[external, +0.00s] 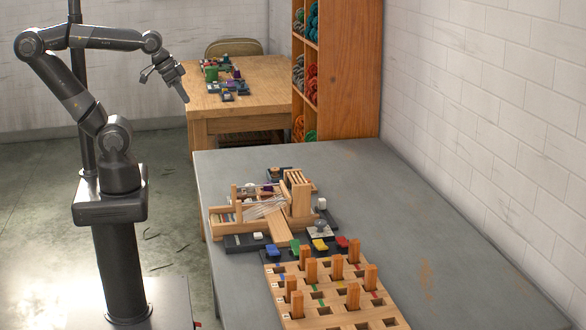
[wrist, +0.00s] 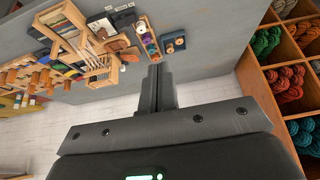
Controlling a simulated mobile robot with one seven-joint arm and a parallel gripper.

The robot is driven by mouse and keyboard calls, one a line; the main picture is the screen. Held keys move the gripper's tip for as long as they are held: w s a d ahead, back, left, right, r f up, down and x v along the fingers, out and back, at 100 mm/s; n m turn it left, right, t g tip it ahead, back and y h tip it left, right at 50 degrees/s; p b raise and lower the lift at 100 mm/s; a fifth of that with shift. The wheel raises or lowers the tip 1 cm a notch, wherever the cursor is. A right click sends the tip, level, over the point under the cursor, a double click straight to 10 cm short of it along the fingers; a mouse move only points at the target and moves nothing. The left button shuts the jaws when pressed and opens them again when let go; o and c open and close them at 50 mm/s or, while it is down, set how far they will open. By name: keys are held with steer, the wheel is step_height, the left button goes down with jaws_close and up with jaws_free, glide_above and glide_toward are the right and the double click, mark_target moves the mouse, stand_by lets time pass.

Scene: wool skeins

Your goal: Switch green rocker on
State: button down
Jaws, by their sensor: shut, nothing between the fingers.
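The green rocker (external: 295,246) is in the external view, in a row of coloured rockers between the wooden loom and the pegboard on the grey table. A blue rocker (external: 272,250) is to its left, and a yellow rocker (external: 320,246) and a red rocker (external: 342,242) are to its right. Whether it is on or off is too small to tell. My gripper (external: 184,95) is shut and empty, raised to the left of the tables and far from the rocker. Its shut fingers (wrist: 156,70) show in the wrist view, where I cannot make out the green rocker.
The wooden loom (external: 265,209) and the pegboard (external: 283,307) with upright pegs flank the rockers. A wooden table (external: 260,112) with small items stands behind. A shelf of wool skeins (external: 345,70) stands by the wall. The grey table's right side (external: 410,225) is clear.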

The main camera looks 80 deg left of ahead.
steer(key=w+d+r+m+g, duration=0.2)
steer(key=w+d+m, duration=0.7)
steer(key=w+d, duration=0.95)
steer(key=w+d+f+m+g, duration=0.1)
steer(key=w+d+f+m, duration=0.1)
steer(key=d+f, duration=0.3)
steer(key=w+d+f+m+g+h, duration=0.1)
steer(key=w+d+f+m, duration=0.2)
steer(key=d, duration=1.1)
steer(key=w+d+f+m+g, duration=0.1)
steer(key=d+f+m, duration=0.3)
steer(key=d, duration=0.6)
step_height(320, 180, down, 3)
steer(key=shift+w+r+g+h, duration=0.15)
steer(key=shift+w+g+h, duration=0.2)
steer(key=shift+w, duration=0.35)
